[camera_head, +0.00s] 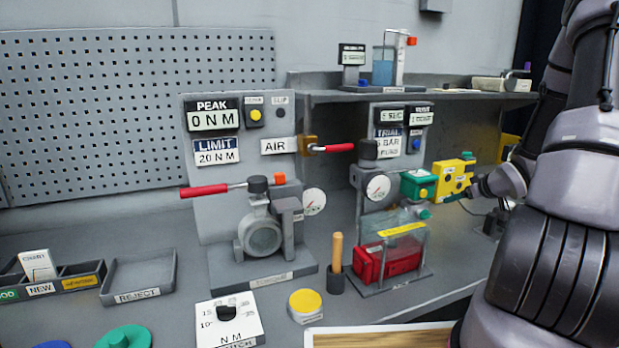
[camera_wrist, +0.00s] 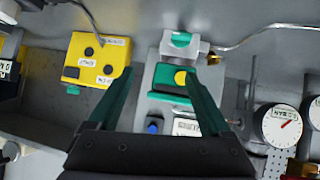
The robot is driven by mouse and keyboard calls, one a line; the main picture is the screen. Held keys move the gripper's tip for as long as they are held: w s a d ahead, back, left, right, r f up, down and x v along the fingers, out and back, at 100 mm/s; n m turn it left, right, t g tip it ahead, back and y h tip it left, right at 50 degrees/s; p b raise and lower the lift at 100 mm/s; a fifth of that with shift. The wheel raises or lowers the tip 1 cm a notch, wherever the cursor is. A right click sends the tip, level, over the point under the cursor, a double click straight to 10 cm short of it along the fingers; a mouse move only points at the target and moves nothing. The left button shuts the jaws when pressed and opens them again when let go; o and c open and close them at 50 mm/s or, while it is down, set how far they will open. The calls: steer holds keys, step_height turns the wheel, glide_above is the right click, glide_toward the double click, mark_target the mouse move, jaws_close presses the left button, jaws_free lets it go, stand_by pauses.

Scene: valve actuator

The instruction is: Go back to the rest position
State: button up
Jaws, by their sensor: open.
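My gripper (camera_wrist: 160,72) is open in the wrist view. Its two green fingers stand wide apart with nothing between the tips held. A green block with a yellow button (camera_wrist: 176,82) shows in the gap, beyond the fingers. A yellow box with dark buttons (camera_wrist: 97,60) lies left of the left finger. In the head view my arm comes in from the right, close to the yellow box (camera_head: 453,178) and the green block (camera_head: 418,185). The fingers are not clear there, and I cannot tell from it how far they are from these things.
The valve stand with a red-handled lever (camera_head: 205,191) is at centre left. A red lever (camera_head: 333,148) sticks out beside it. A clear guard over a red block (camera_head: 390,262), a wooden-handled tool (camera_head: 337,255) and a reject tray (camera_head: 140,278) are on the bench. A shelf (camera_head: 440,97) runs above.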

steer(key=s+a+r+m+g+h, duration=0.1)
steer(key=s+a+r+m+h, duration=0.2)
steer(key=r, duration=0.7)
steer(key=s+a+r+m+g+h, duration=0.1)
steer(key=s+a+r, duration=0.3)
steer(key=r, duration=0.6)
steer(key=s+a+r+m+y, duration=0.1)
steer(key=s+a+r, duration=0.2)
steer(key=s+a, duration=0.2)
steer(key=s+a+r+m+g+y, duration=0.1)
steer(key=s+a+r+y, duration=0.1)
steer(key=s+a, duration=0.4)
steer(key=s+a+r+m+y, duration=0.1)
steer(key=s+a+r, duration=0.3)
steer(key=s, duration=0.6)
steer(key=shift+s+a+r, duration=0.2)
steer(key=shift+s+a, duration=0.05)
steer(key=shift+a, duration=0.55)
